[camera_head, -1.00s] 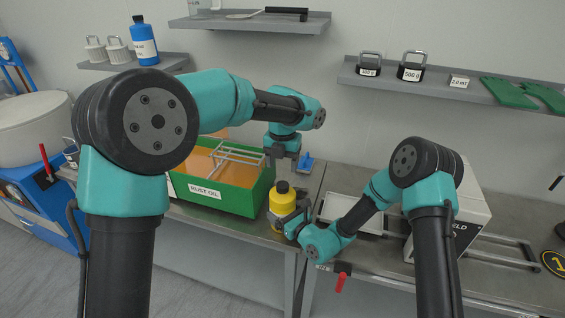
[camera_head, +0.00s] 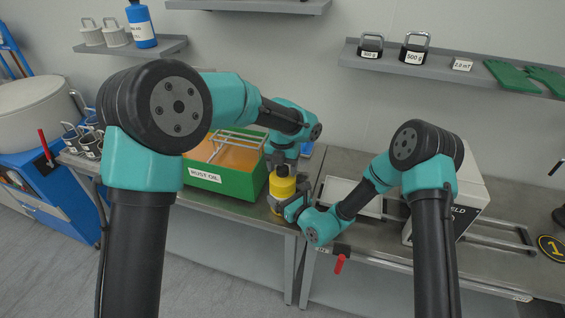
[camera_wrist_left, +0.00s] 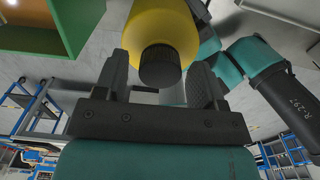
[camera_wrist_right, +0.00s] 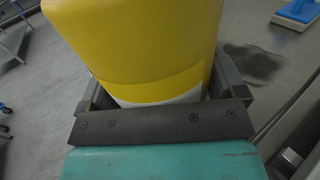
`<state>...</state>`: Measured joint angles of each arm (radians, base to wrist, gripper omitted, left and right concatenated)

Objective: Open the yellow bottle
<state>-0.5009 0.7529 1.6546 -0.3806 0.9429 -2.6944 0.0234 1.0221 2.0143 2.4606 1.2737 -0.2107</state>
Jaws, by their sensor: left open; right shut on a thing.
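The yellow bottle (camera_head: 283,187) stands upright at the front of the table, right of the green box. My right gripper (camera_head: 289,209) is shut on its body from the right, and the bottle fills the right wrist view (camera_wrist_right: 145,45) between the fingers. My left gripper (camera_head: 282,170) is open and points down right above the bottle's black cap. In the left wrist view the black cap (camera_wrist_left: 160,66) lies between the open left fingers (camera_wrist_left: 160,80), with a gap on each side. In the head view the left gripper partly hides the cap.
The green RUST OIL box (camera_head: 237,183) with a wire rack stands close on the left. A pale tray (camera_head: 345,195) and a white box (camera_head: 470,195) are on the right. A blue object (camera_head: 306,150) lies behind the bottle. Shelves hang on the wall.

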